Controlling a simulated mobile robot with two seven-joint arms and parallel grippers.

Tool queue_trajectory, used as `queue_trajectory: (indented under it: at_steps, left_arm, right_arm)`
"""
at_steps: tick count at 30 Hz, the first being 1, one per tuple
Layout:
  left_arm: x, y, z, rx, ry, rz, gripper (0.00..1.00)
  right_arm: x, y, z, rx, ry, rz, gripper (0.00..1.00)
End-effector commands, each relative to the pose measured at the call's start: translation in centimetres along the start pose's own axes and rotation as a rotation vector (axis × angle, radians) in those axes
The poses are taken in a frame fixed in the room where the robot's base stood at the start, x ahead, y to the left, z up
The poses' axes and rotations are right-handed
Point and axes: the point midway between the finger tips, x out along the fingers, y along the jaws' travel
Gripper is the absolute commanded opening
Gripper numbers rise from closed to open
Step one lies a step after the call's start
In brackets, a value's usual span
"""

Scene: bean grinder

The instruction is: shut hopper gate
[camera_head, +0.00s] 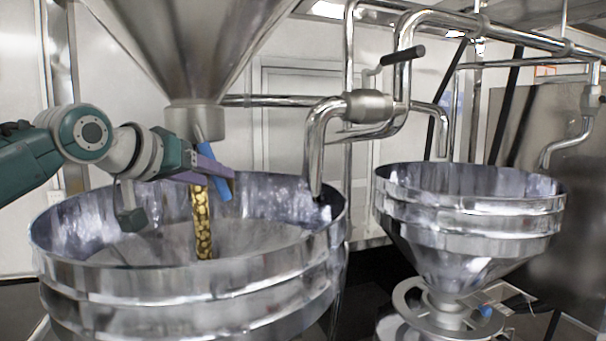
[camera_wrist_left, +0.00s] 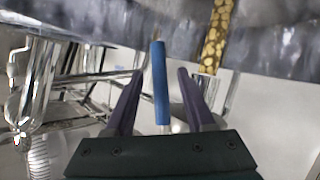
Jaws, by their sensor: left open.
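The steel hopper (camera_head: 190,50) is the cone at the top of the head view. A blue gate handle (camera_head: 222,196) hangs tilted just below its outlet (camera_head: 194,118). A stream of golden beans (camera_head: 202,225) falls beneath the outlet into the large steel bowl (camera_head: 190,280). My left gripper (camera_head: 222,176) is at the handle, coming from the left. In the left wrist view, the blue handle (camera_wrist_left: 160,85) stands between the two purple fingers of my left gripper (camera_wrist_left: 160,72), with gaps on both sides. The bean stream (camera_wrist_left: 216,38) passes to the right of the fingers there. My right gripper is not in view.
A second steel funnel (camera_head: 470,215) stands at the right. Bent steel pipes and a valve with a black handle (camera_head: 403,54) lie between and above the two vessels. The bowl's rim (camera_head: 335,225) is below and around my left gripper.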

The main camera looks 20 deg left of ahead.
Motion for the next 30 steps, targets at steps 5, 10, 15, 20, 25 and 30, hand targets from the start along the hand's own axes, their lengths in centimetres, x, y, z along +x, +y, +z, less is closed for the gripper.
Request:
queue_trajectory:
  at_steps: [5, 10, 15, 20, 25, 30]
  left_arm:
    - [2.2, 0.1, -0.1, -0.003, -0.002, 0.001, 0.55]
    - [4.1, 0.0, 0.1, -0.001, 0.001, 0.001, 0.55]
    - [5.3, 0.0, 0.2, -0.002, 0.0, 0.001, 0.55]
    - [5.8, 0.0, 0.1, 0.001, 0.0, -0.001, 0.55]
    - [5.9, 0.0, 0.0, 0.003, 0.001, -0.001, 0.55]
    - [5.9, 0.0, 0.1, 0.002, 0.0, -0.001, 0.52]
  right_arm:
    - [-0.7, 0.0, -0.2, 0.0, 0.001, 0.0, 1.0]
    - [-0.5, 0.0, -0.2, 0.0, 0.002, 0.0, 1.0]
    - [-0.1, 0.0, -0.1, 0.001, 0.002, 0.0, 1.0]
    - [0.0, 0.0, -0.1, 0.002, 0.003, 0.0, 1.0]
    - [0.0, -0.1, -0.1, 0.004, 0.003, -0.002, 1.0]
    - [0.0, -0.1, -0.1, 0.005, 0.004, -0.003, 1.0]
